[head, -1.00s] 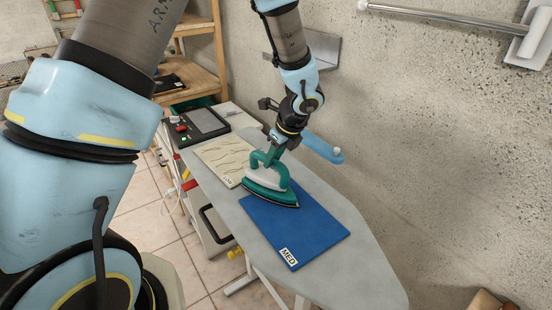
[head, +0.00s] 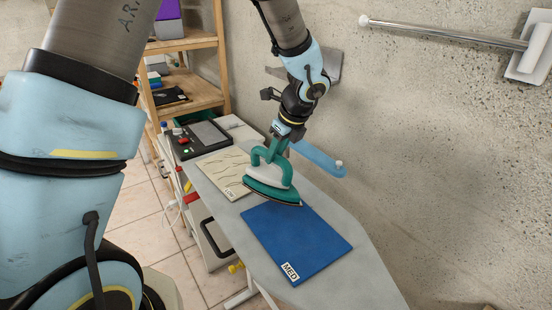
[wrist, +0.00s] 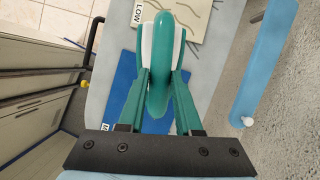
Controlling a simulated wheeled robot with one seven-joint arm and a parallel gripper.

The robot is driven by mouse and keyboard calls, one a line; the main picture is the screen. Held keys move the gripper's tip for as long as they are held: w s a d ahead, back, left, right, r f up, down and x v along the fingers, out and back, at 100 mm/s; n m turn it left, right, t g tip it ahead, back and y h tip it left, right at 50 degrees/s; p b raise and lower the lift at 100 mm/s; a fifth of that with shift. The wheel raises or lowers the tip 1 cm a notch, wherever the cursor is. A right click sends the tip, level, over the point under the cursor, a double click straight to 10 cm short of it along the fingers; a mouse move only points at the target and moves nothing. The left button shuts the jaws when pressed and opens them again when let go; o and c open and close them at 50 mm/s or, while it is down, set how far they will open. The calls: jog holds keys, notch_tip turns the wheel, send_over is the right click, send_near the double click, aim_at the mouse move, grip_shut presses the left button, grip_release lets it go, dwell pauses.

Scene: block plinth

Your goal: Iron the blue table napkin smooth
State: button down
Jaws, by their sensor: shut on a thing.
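The blue napkin (head: 300,245) lies flat on the grey ironing board (head: 365,285), with a white "MED" tag at its near corner. No creases show on its visible part. The green and white iron (head: 268,180) is over the napkin's far edge, beside the cream cloth; I cannot tell whether its sole touches. My gripper (head: 277,146) is shut on the iron's green handle from above. In the wrist view my gripper (wrist: 161,80) has a finger on each side of the handle (wrist: 160,50). The iron and fingers hide part of the blue napkin (wrist: 124,92) there.
A creased cream cloth (head: 222,172) tagged "LOW" lies behind the iron. A light blue narrow arm (head: 318,158) juts out at the board's right, near the concrete wall. A panel with buttons (head: 203,138) stands behind. The board's near end is clear.

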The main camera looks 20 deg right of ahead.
jog(key=shift+r, duration=0.2)
jog(key=shift+r, duration=1.4)
